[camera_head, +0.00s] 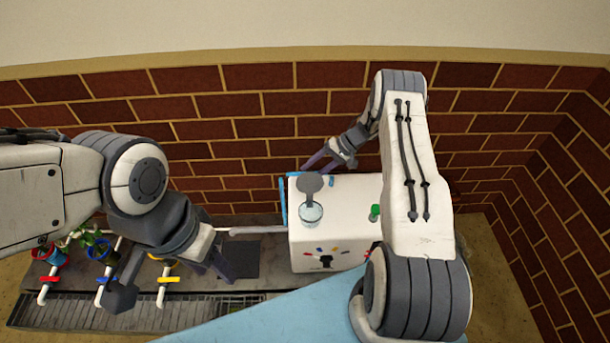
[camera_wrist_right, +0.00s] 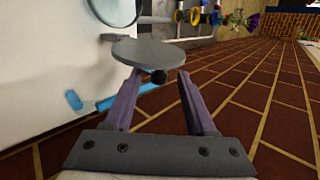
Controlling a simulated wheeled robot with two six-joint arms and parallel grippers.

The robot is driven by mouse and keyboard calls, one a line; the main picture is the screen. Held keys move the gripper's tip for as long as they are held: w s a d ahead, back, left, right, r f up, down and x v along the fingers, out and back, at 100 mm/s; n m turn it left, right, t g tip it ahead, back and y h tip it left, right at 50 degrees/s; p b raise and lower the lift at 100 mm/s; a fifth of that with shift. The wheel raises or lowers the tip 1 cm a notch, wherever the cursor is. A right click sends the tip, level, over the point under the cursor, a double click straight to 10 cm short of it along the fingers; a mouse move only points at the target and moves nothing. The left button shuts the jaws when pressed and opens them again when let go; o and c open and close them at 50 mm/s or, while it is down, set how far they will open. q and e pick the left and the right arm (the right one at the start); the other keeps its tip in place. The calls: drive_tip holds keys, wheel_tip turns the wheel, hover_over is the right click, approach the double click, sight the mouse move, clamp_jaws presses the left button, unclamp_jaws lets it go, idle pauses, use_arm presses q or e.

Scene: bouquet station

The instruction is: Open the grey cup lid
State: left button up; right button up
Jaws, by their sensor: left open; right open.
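The grey cup lid (camera_head: 311,182) is a round disc on top of the white box. It stands off the clear, blue-rimmed cup opening (camera_head: 312,216), which shows uncovered in front of it. My left gripper (camera_head: 172,282) is open and empty, low at the left of the box.
The white box (camera_head: 340,240) has a green knob (camera_head: 375,212) on top and blue pieces (camera_head: 283,200) along its left edge. Potted plants (camera_head: 98,250) and white pipes with coloured valves (camera_head: 162,290) stand at the left. A brick wall (camera_head: 250,100) closes the back.

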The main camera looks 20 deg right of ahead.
drive_tip(key=v, duration=0.5)
drive_tip(key=shift+d, duration=0.1)
idle(0.3)
